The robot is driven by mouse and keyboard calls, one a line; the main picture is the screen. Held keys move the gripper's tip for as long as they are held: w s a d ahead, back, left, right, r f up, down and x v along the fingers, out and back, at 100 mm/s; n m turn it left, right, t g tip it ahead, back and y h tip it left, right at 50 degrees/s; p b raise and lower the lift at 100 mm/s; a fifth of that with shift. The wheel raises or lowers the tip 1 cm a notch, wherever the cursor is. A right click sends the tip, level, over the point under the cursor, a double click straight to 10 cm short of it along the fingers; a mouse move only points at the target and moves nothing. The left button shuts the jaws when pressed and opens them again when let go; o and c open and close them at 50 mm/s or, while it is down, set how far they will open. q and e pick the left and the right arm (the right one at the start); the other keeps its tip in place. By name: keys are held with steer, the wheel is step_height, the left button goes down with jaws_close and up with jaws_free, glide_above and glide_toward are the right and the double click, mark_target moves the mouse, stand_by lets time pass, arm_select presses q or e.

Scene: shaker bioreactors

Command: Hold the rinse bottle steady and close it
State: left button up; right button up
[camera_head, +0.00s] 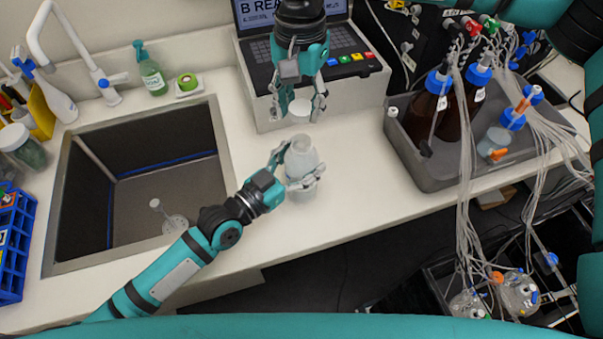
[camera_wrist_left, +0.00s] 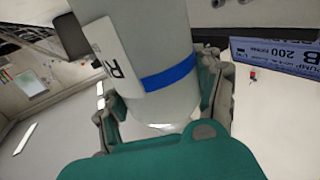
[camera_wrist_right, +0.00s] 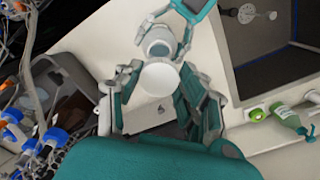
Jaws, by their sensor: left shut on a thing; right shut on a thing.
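The rinse bottle (camera_head: 302,160) is a translucent white bottle with an open neck, standing upright near the counter's front edge. My left gripper (camera_head: 296,172) is shut around its body from the left. In the left wrist view the bottle (camera_wrist_left: 150,60) shows a white label and a blue band between the fingers. My right gripper (camera_head: 300,104) points down above and behind the bottle, shut on a white round cap (camera_head: 300,108). The cap is apart from the neck. In the right wrist view the cap (camera_wrist_right: 160,84) sits between the fingers, with the bottle (camera_wrist_right: 158,44) beyond it.
A grey device (camera_head: 262,98) with a screen and keypad stands behind the bottle. A sink (camera_head: 58,235) lies to the left, with a green soap bottle (camera_head: 152,76) behind it. A grey tray (camera_head: 430,178) with brown bottles and tubing stands to the right.

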mark_target(300, 142)
arm_select(q)
steer(key=c, duration=0.6)
arm_select(e)
steer(key=shift+f, duration=2.5)
steer(key=shift+f, duration=0.1)
steer(key=shift+f, duration=0.8)
steer(key=shift+f, duration=0.55)
